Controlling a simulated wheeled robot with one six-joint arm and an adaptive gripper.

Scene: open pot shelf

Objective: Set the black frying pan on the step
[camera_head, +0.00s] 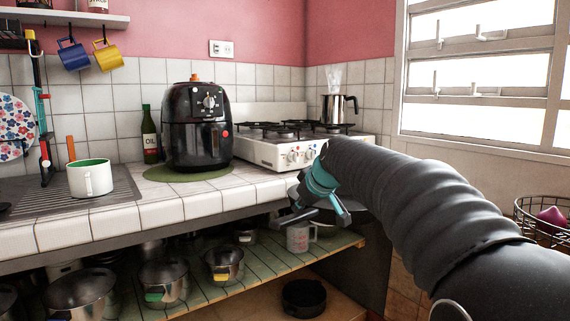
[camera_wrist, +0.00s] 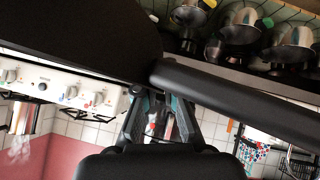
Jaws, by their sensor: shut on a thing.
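My gripper (camera_head: 322,200), with teal fingers, is shut on the handle of the black frying pan in front of the counter edge, below the stove. In the head view the pan (camera_head: 352,212) is mostly hidden behind my gripper and arm. In the wrist view, which is upside down, the dark pan body (camera_wrist: 75,30) fills the upper left, and its long handle runs right past my fingers (camera_wrist: 163,112). A low wooden surface (camera_head: 255,283), perhaps the step, shows beneath the slatted shelf.
A round black item (camera_head: 303,298) sits on the low surface. The tiled counter (camera_head: 180,208) carries an air fryer (camera_head: 197,130) and stove (camera_head: 290,148). A wire basket (camera_head: 540,222) stands right.

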